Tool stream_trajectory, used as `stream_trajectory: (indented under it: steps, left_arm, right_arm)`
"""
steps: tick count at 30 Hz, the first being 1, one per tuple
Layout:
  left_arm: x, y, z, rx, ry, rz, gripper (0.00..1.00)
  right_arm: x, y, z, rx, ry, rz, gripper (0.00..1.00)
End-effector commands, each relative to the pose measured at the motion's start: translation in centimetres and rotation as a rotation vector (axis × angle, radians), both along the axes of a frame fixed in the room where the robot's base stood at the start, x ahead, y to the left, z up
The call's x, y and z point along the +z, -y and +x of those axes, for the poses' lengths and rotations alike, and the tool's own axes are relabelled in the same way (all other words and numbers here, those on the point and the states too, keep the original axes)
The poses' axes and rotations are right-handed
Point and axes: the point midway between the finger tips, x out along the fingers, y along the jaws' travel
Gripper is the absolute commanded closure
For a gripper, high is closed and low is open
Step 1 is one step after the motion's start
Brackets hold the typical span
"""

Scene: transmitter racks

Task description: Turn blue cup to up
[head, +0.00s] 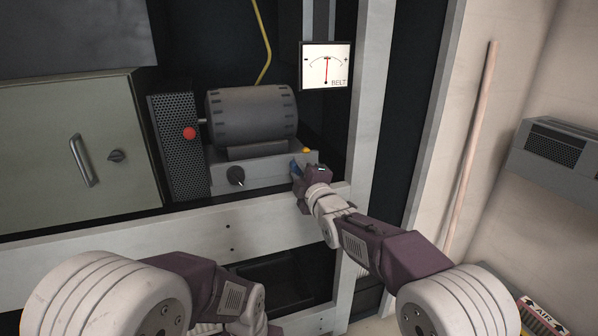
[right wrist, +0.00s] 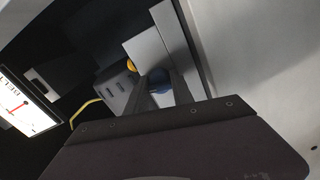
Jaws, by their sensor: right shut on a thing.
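The blue cup (head: 295,168) is a small blue piece on the front right of the grey motor base (head: 262,178), mostly hidden by my right gripper in the head view. In the right wrist view the blue cup (right wrist: 159,80) sits between the two fingers. My right gripper (head: 297,172) is shut on it; the fingers also show in the right wrist view (right wrist: 160,92). Which way the cup is turned cannot be told. My left arm comes in at the lower left, its gripper not visible.
A yellow knob (head: 306,150) is just behind the blue cup. A BELT meter (head: 326,66) hangs above. White rack posts (head: 362,100) stand close to the right arm.

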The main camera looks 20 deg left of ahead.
Motion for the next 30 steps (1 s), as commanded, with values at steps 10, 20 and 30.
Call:
stream_trajectory:
  steps: [10,20,30]
  left_arm:
    - [-0.39,0.00,0.00,0.000,0.000,0.000,0.64]
    - [-0.47,0.00,0.00,0.000,0.000,0.000,0.64]
    - [-0.47,0.00,0.00,0.000,0.000,0.000,0.64]
  right_arm:
    - [-0.28,-0.02,-0.02,0.001,0.099,-0.157,1.00]
    - [-0.28,-0.02,-0.03,0.001,0.131,-0.207,1.00]
    - [-0.30,-0.03,-0.02,0.001,0.133,-0.209,1.00]
